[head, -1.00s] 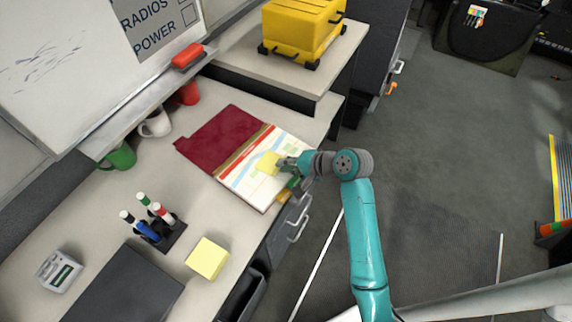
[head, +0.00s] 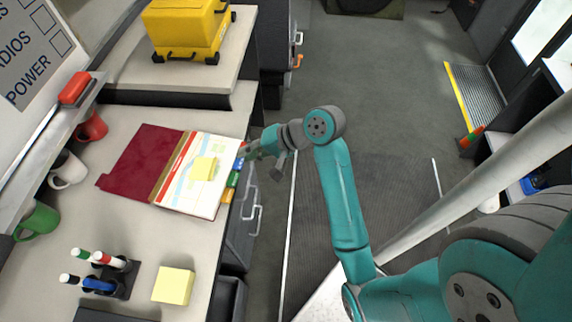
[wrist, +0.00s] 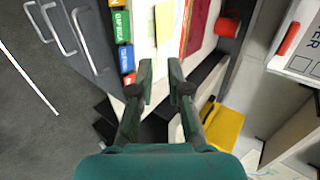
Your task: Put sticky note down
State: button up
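A small yellow sticky note (head: 204,168) lies on the right-hand page of the open binder (head: 205,201) on the desk. A yellow patch that looks like the note shows beyond the fingertips in the wrist view (wrist: 164,24). My gripper (head: 247,151) is just to the right of the binder, by its coloured tabs, apart from the note. In the wrist view the two fingers (wrist: 160,72) stand apart with nothing between them. The yellow sticky note pad (head: 173,285) sits near the desk's front edge.
A marker holder (head: 122,281) stands left of the pad. Green, white and red mugs (head: 91,126) line the back under the whiteboard. A yellow case (head: 190,30) sits on the higher shelf. Drawer handles (head: 253,211) stick out below the desk edge. Open floor lies right.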

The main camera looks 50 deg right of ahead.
jog(key=s+a+f+n+t+h, duration=0.1)
jog(key=s+a+f+h, duration=0.2)
jog(key=s+f, duration=0.35)
jog(key=s+a+f+n+t+h, duration=0.1)
jog(key=s+a+f+t+h, duration=0.2)
jog(key=s, duration=0.6)
jog(key=s+a+r+n+t, duration=0.1)
jog(key=s+r+n, duration=0.3)
jog(key=s, duration=0.4)
jog(key=s+r+n+t, duration=0.1)
jog(key=s+r+n, duration=0.3)
jog(key=s, duration=0.5)
jog(key=shift+a+r+n, duration=0.35)
jog(key=shift+r+n, duration=0.05)
jog(key=shift+r, duration=0.1)
grip_shut()
